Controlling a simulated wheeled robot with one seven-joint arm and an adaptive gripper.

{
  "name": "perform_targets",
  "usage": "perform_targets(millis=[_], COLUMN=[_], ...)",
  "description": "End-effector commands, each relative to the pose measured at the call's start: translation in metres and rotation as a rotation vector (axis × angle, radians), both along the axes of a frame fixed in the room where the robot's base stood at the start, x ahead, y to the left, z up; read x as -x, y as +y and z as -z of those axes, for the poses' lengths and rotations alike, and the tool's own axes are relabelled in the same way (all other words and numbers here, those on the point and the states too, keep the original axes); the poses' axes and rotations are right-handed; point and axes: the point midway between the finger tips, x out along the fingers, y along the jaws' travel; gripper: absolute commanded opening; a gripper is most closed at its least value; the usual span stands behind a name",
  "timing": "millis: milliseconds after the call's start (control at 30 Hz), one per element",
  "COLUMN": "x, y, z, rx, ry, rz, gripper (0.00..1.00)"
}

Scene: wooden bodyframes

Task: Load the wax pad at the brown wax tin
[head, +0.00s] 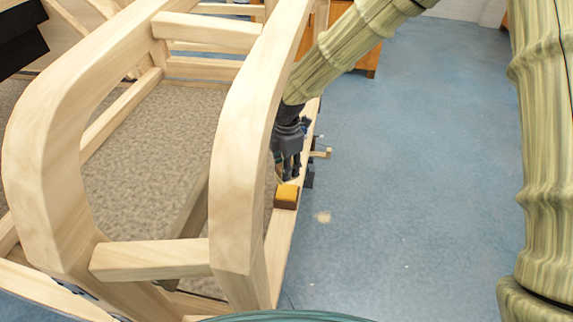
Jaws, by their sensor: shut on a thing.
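A small block with a yellow-orange top and brown sides, which looks like the wax tin (287,194), sits on the light wooden rail near the middle of the head view. My gripper (287,174) points down just behind and above it. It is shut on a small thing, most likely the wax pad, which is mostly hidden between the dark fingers. I cannot tell whether the fingertips or the pad touch the tin.
A curved wooden upright (243,150) of the bodyframe stands close left of my gripper. A small pale-ended item (320,153) and a dark piece (309,180) are right of the gripper. The blue floor (420,180) to the right is open.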

Motion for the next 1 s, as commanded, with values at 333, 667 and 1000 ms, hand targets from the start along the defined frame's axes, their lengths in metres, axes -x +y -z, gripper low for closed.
perform_targets(millis=[333, 667, 1000], x=[0.0, 0.0, 0.0], y=[0.001, 0.002, 0.001], z=[0.029, 0.054, 0.056], rx=[0.0, -0.001, -0.001], ry=[0.001, 0.0, 0.0], rz=[-0.003, -0.004, -0.004], gripper=[0.11, 0.11, 0.11])
